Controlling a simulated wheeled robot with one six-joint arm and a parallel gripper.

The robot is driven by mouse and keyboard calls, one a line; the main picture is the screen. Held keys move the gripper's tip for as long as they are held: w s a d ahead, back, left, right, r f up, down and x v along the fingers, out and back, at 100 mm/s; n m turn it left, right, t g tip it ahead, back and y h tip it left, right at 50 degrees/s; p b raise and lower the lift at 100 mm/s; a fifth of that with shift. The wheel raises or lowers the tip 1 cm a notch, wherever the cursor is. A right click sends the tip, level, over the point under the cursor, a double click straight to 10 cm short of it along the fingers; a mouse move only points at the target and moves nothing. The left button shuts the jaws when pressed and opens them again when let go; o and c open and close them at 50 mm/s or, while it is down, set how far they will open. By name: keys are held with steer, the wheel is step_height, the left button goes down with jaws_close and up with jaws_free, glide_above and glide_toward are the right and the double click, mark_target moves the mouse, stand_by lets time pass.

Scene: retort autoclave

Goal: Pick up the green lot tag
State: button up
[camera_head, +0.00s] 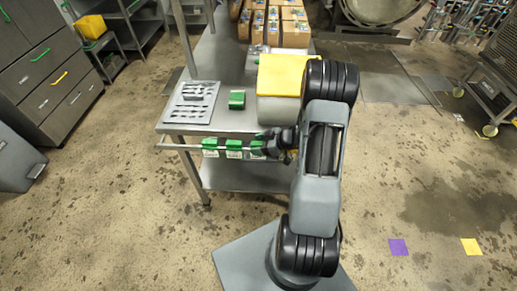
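Green-topped tags with white lower parts hang from a rail along the front edge of the steel table (222,122). A left tag (210,148), a middle tag (234,149) and a right tag (256,150) show. My gripper (267,146) is at the rail's right part, close beside the right tag and partly over it. I cannot tell whether it touches that tag. Its fingers are dark and small here, so open or shut does not show. A small green block-like item (237,99) stands on the tabletop.
A grey slotted tray (190,103) lies on the table's left. A yellow-topped pale container (281,78) stands right of the green item, partly behind my arm. Cardboard boxes (288,34) fill the back. A wheeled rack (497,75) stands far right. Floor is open on both sides.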

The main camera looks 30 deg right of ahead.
steer(key=shift+r, duration=0.1)
steer(key=c, duration=0.9)
steer(key=shift+d+r, duration=0.1)
